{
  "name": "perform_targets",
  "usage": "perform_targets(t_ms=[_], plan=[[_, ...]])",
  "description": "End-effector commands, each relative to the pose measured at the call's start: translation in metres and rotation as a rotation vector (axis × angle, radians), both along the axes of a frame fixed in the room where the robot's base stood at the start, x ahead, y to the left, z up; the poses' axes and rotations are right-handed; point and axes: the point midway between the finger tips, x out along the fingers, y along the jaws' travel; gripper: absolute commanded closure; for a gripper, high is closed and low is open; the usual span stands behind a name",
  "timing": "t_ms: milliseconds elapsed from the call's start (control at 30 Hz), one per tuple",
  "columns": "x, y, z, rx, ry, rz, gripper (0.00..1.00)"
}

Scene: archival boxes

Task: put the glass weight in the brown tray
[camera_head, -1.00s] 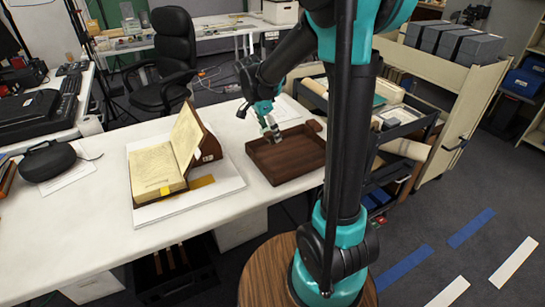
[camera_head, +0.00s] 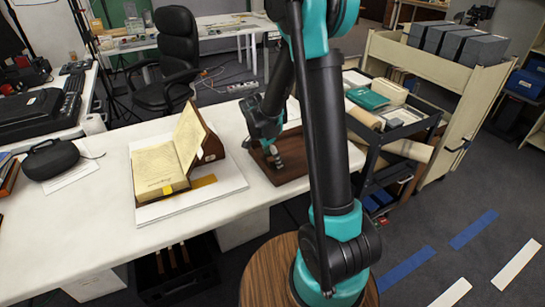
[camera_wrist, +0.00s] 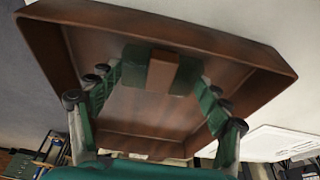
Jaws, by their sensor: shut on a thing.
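The brown tray (camera_head: 292,178) lies on the white table, partly hidden by my arm in the head view. It fills much of the wrist view (camera_wrist: 215,42), with its walls and floor plain to see. My gripper (camera_wrist: 161,70) is over the inside of the tray, its dark green fingertips closed on a small block. This block, the glass weight (camera_wrist: 162,71), looks reddish-brown in the wrist view. In the head view my gripper (camera_head: 273,160) points down low into the tray; whether the weight touches the floor I cannot tell.
An open book (camera_head: 165,165) on a white board lies left of the tray. A dark cart (camera_head: 400,130) with boxes and rolls stands to the right, by a cream shelf cart (camera_head: 440,75). A black case (camera_head: 52,160) is at the table's left. The table front between is clear.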

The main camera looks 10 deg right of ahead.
Motion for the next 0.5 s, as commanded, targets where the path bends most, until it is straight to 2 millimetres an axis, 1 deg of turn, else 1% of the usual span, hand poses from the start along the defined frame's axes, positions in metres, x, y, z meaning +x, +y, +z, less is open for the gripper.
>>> perform_targets(t_ms=[233, 267, 400, 500], plan=[[0.0000, 0.0000, -0.0025, 0.000, 0.000, 0.000, 0.61], [0.0000, 0.0000, -0.0022, 0.000, 0.000, 0.000, 0.19], [-0.0001, 0.0000, -0.0020, 0.000, 0.000, 0.000, 0.02], [-0.0001, -0.0001, -0.0019, 0.000, 0.000, 0.000, 0.02]])
